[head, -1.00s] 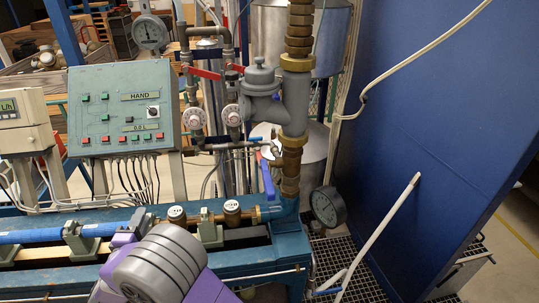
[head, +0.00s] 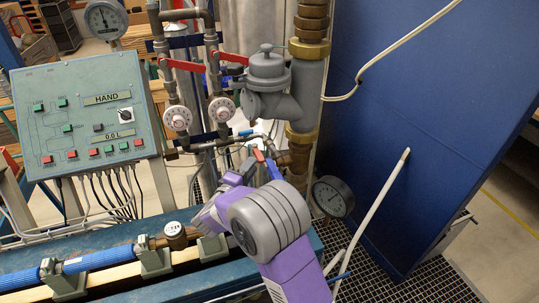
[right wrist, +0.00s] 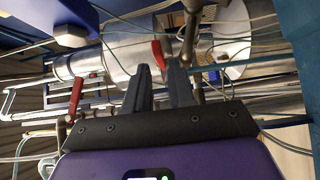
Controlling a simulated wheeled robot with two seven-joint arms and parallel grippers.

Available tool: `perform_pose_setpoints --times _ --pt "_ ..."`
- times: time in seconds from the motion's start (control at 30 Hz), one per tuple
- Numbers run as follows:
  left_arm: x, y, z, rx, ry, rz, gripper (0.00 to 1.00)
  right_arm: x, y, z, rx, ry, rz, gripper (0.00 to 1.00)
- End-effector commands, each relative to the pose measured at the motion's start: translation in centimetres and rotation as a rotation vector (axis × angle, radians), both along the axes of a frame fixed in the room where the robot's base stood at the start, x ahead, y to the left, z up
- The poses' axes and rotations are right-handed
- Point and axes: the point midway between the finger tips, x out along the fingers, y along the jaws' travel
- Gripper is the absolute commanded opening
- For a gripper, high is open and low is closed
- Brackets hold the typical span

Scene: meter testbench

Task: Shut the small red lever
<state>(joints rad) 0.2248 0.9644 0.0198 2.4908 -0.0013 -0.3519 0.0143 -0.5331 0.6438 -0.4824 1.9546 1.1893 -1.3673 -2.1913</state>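A small red lever (head: 258,155) shows in the head view beside a blue lever (head: 272,168), low on the pipework under the grey valve body. My right gripper is at this spot; in the head view my purple wrist largely hides its fingers. In the right wrist view the right gripper (right wrist: 158,68) has its two dark fingers apart, with a gap between them. A red lever piece (right wrist: 158,53) shows at the gap, just beyond the fingertips; I cannot tell whether they touch it. My left gripper is not in view.
Two larger red levers (head: 183,64) (head: 232,58) sit higher on the pipes, above round white dials (head: 178,118). A green control panel (head: 85,115) stands left. A pressure gauge (head: 333,197) and a blue wall (head: 430,120) are right of my arm.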

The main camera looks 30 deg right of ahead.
Motion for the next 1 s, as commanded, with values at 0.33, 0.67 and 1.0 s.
perform_pose_setpoints --times 0.33,0.67,1.0 --pt "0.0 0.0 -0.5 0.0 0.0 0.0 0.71 2.5 -4.8 -0.1 0.0 0.0 -0.009 0.23" --pt "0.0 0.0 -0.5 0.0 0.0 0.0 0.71 2.9 -5.4 0.0 -0.001 0.001 -0.007 0.23" --pt "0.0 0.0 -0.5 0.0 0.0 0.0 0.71 2.9 -5.4 0.0 -0.001 0.001 -0.007 0.0"
